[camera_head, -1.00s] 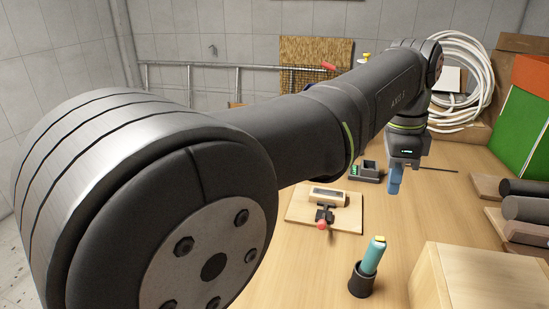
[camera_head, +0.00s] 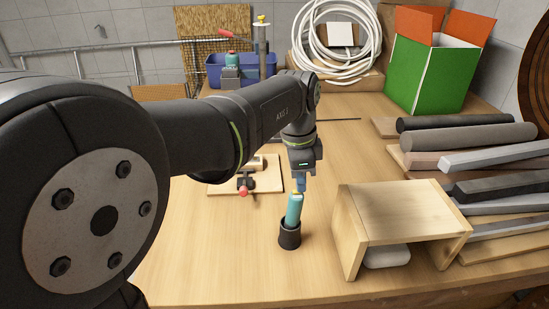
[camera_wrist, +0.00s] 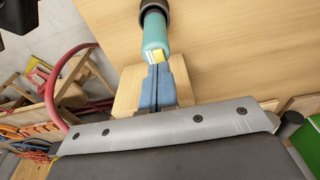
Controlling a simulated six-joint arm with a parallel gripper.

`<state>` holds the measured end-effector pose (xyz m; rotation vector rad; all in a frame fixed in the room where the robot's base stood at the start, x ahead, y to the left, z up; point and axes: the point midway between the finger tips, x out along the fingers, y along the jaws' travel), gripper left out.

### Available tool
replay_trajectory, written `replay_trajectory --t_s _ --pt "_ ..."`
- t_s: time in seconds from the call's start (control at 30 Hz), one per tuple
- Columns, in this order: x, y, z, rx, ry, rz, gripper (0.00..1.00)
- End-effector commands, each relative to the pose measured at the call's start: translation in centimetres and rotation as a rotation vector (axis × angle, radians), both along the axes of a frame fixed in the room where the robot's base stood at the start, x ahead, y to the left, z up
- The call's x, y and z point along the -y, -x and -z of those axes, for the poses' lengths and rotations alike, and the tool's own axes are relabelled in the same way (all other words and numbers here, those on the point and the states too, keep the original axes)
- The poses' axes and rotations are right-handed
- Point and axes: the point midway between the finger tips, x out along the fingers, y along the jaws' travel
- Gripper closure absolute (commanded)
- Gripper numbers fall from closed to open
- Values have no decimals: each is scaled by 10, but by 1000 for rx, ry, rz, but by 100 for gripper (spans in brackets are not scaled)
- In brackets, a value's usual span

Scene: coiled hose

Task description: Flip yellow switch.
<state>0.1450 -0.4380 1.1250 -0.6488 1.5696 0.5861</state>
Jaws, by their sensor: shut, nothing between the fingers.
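The yellow switch (camera_wrist: 157,57) is a small yellow piece at the end of a teal cylinder (camera_wrist: 153,35). The cylinder stands slightly tilted in a black cup (camera_head: 290,234) on the table, and its yellow end is mostly covered in the head view. My gripper (camera_head: 299,188) is just above the cylinder's top, fingers pointing down. In the wrist view my blue fingers (camera_wrist: 156,70) are shut together, empty, with their tips right at the yellow switch. I cannot tell whether they touch it.
A small wooden bridge-like stand (camera_head: 402,205) is close to the right of the cup. A wooden board with a red-knobbed clamp (camera_head: 245,182) lies behind left. Bars and rods (camera_head: 480,137) fill the right side. A green box (camera_head: 432,75) and coiled white hose (camera_head: 338,45) stand at the back.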

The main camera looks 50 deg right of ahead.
Motion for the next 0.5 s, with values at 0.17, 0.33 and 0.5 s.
replay_trajectory --t_s 0.17,0.33,0.5 --pt "0 0 3 1 1 0 100" --pt "0 0 2 1 1 0 100" --pt "2 2 7 35 -38 4 100"
